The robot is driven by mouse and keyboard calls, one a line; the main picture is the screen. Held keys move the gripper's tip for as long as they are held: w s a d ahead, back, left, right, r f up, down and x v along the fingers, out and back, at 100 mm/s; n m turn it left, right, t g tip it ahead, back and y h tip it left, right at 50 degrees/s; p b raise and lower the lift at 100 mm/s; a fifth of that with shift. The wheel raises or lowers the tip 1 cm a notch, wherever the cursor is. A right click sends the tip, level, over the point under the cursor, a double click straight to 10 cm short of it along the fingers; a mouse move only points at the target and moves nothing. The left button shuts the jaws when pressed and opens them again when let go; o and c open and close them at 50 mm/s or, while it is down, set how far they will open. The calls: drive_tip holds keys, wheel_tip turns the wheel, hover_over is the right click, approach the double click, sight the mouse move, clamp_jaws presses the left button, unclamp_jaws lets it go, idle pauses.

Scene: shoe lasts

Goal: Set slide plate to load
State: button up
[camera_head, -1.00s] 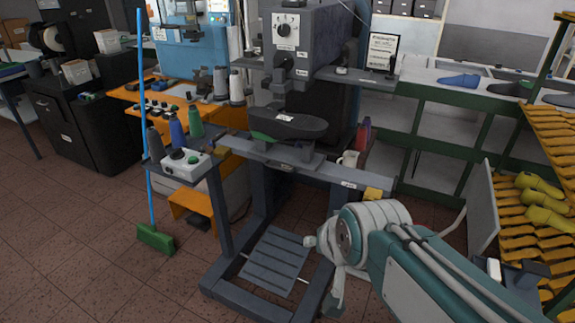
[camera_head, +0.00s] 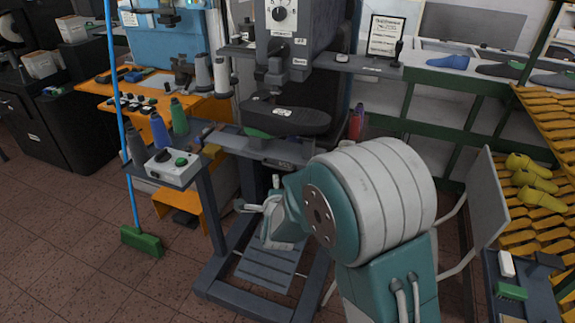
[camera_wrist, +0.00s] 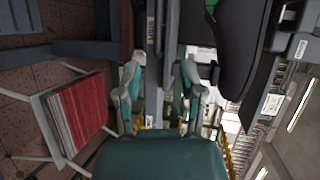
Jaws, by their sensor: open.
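The grey press machine (camera_head: 300,45) carries a dark sole-shaped plate (camera_head: 290,118) with a white label. Under it lies a grey slide plate (camera_head: 285,152) on the machine's cross rail; my arm covers the rail's right part. My gripper (camera_head: 258,208) is open and empty, in front of and below the rail in the head view. In the wrist view, my gripper's fingers (camera_wrist: 160,95) are spread. A grey labelled bar (camera_wrist: 150,30) shows beyond and between them; contact cannot be told. The dark sole-shaped plate (camera_wrist: 240,45) shows at the right there.
A green broom (camera_head: 141,241) leans nearby. A ribbed floor pedal (camera_head: 268,268) lies below. Yellow lasts (camera_head: 535,180) sit on the right rack.

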drive_tip(key=f, duration=0.1)
drive_tip(key=m, duration=0.1)
approach(284, 156)
drive_tip(key=w+a+f, duration=0.3)
drive_tip(key=w+f, duration=0.1)
drive_tip(key=shift+w+d+f+t, duration=0.15)
drive_tip(key=shift+w+d+t, duration=0.15)
drive_tip(key=shift+w, duration=0.3)
drive_tip(key=shift+a, duration=0.15)
clamp_jaws()
